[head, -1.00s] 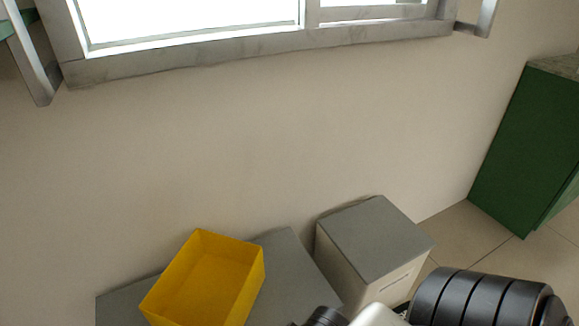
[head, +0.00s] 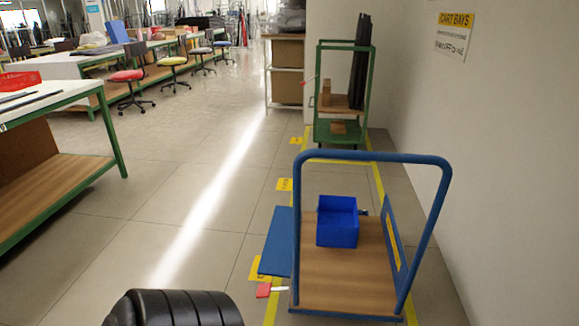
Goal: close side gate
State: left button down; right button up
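A blue cart (head: 432,205) with a tall blue push handle and a wooden deck stands in a floor bay at the lower right of the head view. On its left side a flat blue panel, the side gate (head: 275,243), is folded outward and looks open. The opposite side panel (head: 394,245) stands upright with a yellow label. A small red piece (head: 264,290) with a white tip shows by the near left corner of the cart. A blue bin (head: 338,222) sits on the deck. Neither gripper is in view; only a black part of my arm shows at the bottom.
A green cart (head: 318,105) with boxes and dark rods stands behind, in the farther bay. A wall runs along the right. A workbench (head: 85,90) with a red tray (head: 20,80) is at the left. The floor between bench and cart is clear.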

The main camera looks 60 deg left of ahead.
aim_at(276, 258)
jog(key=u, duration=1.55)
jog(key=i+j+z, duration=0.1)
jog(key=i+j, duration=0.1)
jog(key=j, duration=0.05)
